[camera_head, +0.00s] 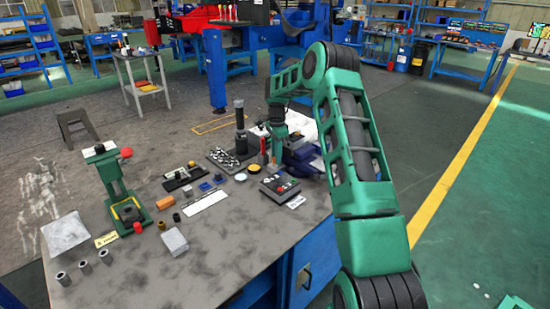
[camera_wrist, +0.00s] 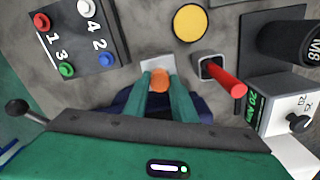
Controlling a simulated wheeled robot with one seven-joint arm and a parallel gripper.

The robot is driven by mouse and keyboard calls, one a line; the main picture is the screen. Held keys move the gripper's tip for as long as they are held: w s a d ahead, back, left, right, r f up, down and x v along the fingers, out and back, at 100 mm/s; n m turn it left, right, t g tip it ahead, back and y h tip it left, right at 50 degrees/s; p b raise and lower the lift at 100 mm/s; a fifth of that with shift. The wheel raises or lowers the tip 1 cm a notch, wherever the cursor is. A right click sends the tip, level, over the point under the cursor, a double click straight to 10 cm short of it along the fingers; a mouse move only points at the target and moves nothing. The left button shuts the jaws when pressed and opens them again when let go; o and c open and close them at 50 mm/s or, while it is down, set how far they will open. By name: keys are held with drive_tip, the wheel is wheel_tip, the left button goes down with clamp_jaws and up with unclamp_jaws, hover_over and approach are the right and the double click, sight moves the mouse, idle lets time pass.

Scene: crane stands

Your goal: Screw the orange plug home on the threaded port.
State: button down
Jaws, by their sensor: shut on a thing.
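The orange plug (camera_wrist: 160,79) shows in the wrist view between the tips of my gripper's two green fingers (camera_wrist: 161,88). My gripper is shut on it. I cannot make out the threaded port or any thread; a dark blue body (camera_wrist: 205,108) shows partly behind the fingers.
Near the gripper are a box with numbered buttons (camera_wrist: 82,40), a yellow disc (camera_wrist: 189,22), a red-handled tool (camera_wrist: 225,78) in a holder, and a dark M8 cylinder (camera_wrist: 285,42). A green press (camera_head: 118,190) stands at the bench's left. The bench's front (camera_head: 190,260) is mostly clear.

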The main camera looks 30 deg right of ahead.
drive_tip(key=m, duration=0.5)
idle(0.3)
drive_tip(key=m, duration=0.5)
drive_tip(key=c, duration=1.4)
unclamp_jaws()
drive_tip(key=shift+c, duration=0.7)
